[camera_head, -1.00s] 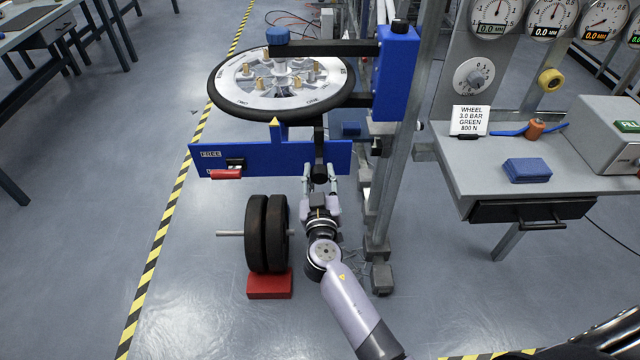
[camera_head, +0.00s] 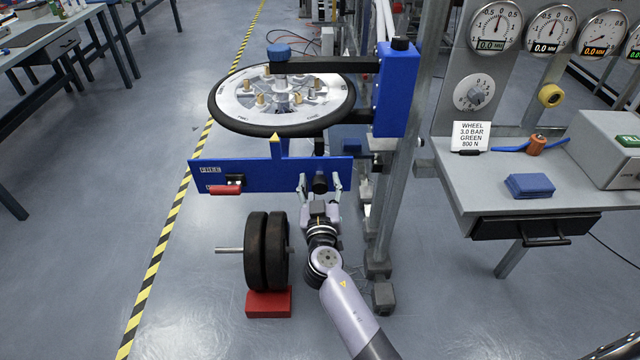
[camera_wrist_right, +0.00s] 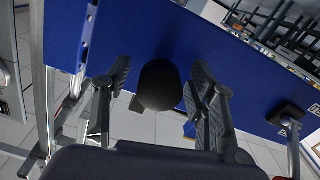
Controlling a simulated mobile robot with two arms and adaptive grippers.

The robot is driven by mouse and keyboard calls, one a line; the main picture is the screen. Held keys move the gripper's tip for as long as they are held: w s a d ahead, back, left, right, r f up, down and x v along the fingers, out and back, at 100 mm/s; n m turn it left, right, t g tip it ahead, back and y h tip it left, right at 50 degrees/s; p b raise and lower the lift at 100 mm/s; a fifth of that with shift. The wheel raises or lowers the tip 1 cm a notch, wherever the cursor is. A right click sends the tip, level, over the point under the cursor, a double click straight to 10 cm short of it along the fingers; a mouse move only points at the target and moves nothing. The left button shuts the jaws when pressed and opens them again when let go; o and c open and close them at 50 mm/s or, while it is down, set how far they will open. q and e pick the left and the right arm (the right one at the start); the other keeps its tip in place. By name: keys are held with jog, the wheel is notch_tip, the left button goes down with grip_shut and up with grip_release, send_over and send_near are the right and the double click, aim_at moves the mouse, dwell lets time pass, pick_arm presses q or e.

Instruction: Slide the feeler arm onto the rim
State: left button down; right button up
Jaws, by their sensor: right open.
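The wheel (camera_head: 228,113) lies flat on the stand, a black tyre around a silver, studded disc. A blue plate (camera_head: 265,178) stands below it, with a yellow pointer (camera_head: 275,138) rising to the near rim. A black round knob (camera_head: 320,183) sits at the plate's right part; I cannot tell whether it belongs to the feeler arm. My right gripper (camera_head: 320,187) is open, one finger on each side of the knob. In the right wrist view the knob (camera_wrist_right: 160,86) shows between the spread fingers, with visible gaps. My left gripper is not in view.
A red handle (camera_head: 225,190) is on the plate's left part. Black weight discs (camera_head: 256,252) on a red block (camera_head: 268,303) stand left of my right arm. A grey post (camera_head: 400,180) and bench (camera_head: 480,190) are at the right. Floor left of the plate is clear.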

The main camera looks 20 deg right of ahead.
jog(key=v, duration=1.2)
jog(key=s+f+n+g+y, duration=0.1)
jog(key=s+f+g, duration=0.25)
jog(key=f, duration=0.75)
jog(key=s+f+n+g+y, duration=0.2)
jog(key=s+f, duration=0.2)
jog(key=f, duration=0.8)
jog(key=s+f+n+g+y, duration=0.1)
jog(key=s+f+g, duration=0.25)
jog(key=f, duration=0.75)
jog(key=s+d+f+g, duration=0.2)
jog(key=s+f, duration=0.4)
jog(key=s, duration=0.4)
jog(key=s+d+f+g, duration=0.3)
jog(key=s+f, duration=0.3)
jog(key=s, duration=0.5)
jog(key=s+d+f+g+y, duration=0.1)
jog(key=s+d+f+g, duration=0.1)
jog(key=s+f, duration=0.5)
jog(key=s+d, duration=0.1)
jog(key=s, duration=0.3)
jog(key=shift+d+m, duration=0.3)
jog(key=shift+d, duration=0.05)
